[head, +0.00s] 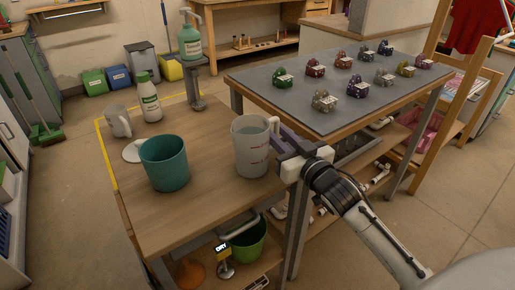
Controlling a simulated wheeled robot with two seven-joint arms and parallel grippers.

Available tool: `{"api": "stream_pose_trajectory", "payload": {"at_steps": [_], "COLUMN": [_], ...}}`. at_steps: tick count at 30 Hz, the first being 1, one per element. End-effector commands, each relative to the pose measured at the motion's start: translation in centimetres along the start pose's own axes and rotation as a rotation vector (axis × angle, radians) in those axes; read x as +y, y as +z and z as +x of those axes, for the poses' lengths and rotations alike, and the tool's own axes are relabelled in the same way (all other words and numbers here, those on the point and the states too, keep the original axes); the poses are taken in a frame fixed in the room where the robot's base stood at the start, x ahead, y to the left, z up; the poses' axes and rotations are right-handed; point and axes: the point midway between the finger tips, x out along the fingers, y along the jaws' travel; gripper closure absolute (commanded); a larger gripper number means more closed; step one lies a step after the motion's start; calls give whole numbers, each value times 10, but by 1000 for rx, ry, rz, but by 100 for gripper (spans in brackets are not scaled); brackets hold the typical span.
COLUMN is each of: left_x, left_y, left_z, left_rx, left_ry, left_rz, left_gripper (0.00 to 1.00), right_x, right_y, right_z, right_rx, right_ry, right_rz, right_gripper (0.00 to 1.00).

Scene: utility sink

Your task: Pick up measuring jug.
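The measuring jug (250,152) is a clear grey, tall jug with red markings. It stands upright at the right edge of the wooden table, with its handle on the right side. My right gripper (283,143) reaches in from the right, with its fingers at the handle side of the jug. The fingers overlap the handle area in the picture, and I cannot tell whether they are apart or closed on it. My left gripper is not in view.
A teal cup (165,164) stands left of the jug on the wooden table (200,212). A white bottle (149,98), a smaller pale mug (118,122) and a soap dispenser (190,38) stand farther back. A grey-topped table (345,108) with several small packs is close on the right.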

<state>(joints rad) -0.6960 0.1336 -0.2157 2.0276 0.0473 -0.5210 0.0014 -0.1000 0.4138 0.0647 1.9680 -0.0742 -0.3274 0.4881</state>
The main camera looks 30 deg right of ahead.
Motion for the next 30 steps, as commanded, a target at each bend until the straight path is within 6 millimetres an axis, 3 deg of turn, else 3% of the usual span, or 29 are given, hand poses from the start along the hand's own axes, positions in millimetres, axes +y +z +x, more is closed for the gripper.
{"api": "stream_pose_trajectory", "payload": {"at_steps": [8, 12, 30], "left_x": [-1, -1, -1], "left_y": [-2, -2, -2], "left_z": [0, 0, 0], "left_rx": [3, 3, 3], "left_ry": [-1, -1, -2], "left_rz": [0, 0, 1], "left_gripper": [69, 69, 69], "right_x": [0, 0, 0], "right_y": [0, 0, 0], "right_z": [4, 4, 4], "right_rx": [-1, -1, -1], "right_ry": [0, 0, 0], "right_rz": [0, 0, 0], "right_gripper": [79, 100, 100]}}
